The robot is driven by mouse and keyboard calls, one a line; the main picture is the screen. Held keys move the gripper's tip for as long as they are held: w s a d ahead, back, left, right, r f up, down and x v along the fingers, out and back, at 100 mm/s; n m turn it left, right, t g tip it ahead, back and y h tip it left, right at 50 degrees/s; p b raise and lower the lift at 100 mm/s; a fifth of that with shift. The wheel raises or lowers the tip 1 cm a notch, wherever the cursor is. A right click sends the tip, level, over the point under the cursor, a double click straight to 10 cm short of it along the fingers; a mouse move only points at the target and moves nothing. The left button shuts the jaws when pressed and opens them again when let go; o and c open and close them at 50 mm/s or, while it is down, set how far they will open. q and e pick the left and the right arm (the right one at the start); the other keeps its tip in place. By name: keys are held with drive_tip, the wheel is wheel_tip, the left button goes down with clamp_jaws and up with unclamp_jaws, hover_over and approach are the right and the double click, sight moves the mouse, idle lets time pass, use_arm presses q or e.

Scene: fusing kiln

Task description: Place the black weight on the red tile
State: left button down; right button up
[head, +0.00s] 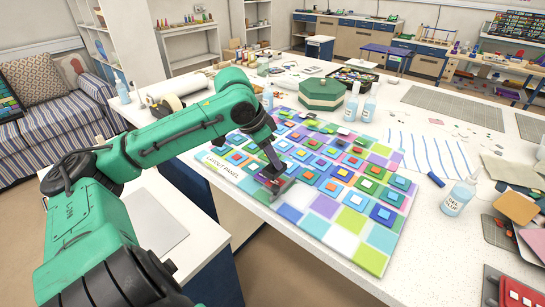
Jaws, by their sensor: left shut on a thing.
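My left gripper (273,169) reaches in from the left and points down over the left part of the layout panel (350,243). It is shut on a small dark block, which appears to be the black weight (274,184). The weight is low over the tiles, and a reddish tile edge (287,185) shows beside it. I cannot tell whether the weight touches the tile. The fingers hide part of the weight and the tiles behind. Other red tiles (375,171) show further right on the panel. My right gripper is not in view.
Several colourful stacked tiles cover the panel. Behind it stand a green octagonal box (322,94) and clear bottles (351,103).

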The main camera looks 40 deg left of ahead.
use_arm(q)
drive_tip(key=shift+f, duration=0.3)
drive_tip(key=c, duration=0.7)
unclamp_jaws()
drive_tip(key=shift+r, duration=0.4)
drive_tip(key=v, duration=1.2)
drive_tip(key=shift+r, duration=0.2)
